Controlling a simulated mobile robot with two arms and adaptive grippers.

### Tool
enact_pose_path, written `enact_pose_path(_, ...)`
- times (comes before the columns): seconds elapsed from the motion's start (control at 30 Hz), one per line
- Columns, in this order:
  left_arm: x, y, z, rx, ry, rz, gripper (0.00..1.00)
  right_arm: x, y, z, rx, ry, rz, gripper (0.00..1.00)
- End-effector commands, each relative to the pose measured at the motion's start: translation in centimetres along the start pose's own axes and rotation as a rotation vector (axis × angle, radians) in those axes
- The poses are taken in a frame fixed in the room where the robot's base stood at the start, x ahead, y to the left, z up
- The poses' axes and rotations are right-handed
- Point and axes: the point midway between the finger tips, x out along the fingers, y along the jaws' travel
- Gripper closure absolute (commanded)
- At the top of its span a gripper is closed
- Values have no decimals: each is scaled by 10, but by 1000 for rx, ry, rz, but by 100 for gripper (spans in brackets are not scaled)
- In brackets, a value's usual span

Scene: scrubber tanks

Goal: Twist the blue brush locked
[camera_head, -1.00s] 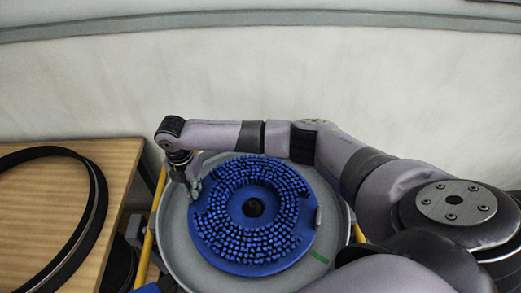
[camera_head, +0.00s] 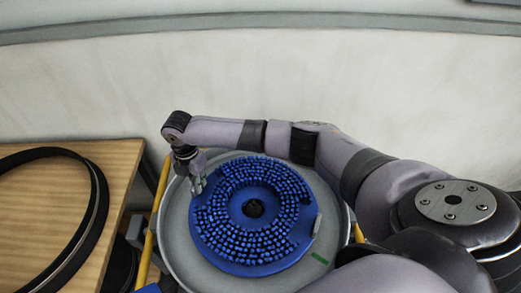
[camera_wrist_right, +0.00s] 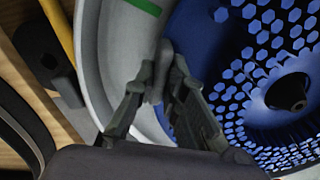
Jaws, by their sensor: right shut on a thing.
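The blue brush (camera_head: 222,258), a round disc with blue bristles and a dark centre hole, lies bristles up in the round grey housing (camera_head: 178,245). It also shows in the wrist view (camera_wrist_right: 205,20). My right gripper (camera_head: 198,184) reaches over the brush's left rim from behind. In the right wrist view its fingers (camera_wrist_right: 165,85) are shut on a small grey tab (camera_wrist_right: 160,68) at the brush's rim. A second grey tab (camera_head: 317,224) shows on the opposite, right rim. A green mark (camera_head: 320,257) is on the housing at the lower right. My left gripper is not in view.
A wooden table (camera_head: 122,165) with a black ring (camera_head: 97,215) on it stands at the left. A yellow bar (camera_head: 150,235) runs beside the housing. A pale wall (camera_head: 260,80) rises behind. My right arm crosses behind and to the right of the brush.

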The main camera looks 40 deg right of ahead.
Motion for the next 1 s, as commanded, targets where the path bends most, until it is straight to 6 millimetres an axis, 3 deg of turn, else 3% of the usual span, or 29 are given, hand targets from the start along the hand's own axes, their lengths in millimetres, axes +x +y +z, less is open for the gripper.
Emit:
enact_pose_path(0.57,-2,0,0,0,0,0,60,0,-1,6,34,0,-2,100)
enact_pose_path(1.0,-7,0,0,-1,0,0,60,0,-2,23,124,-1,-2,100)
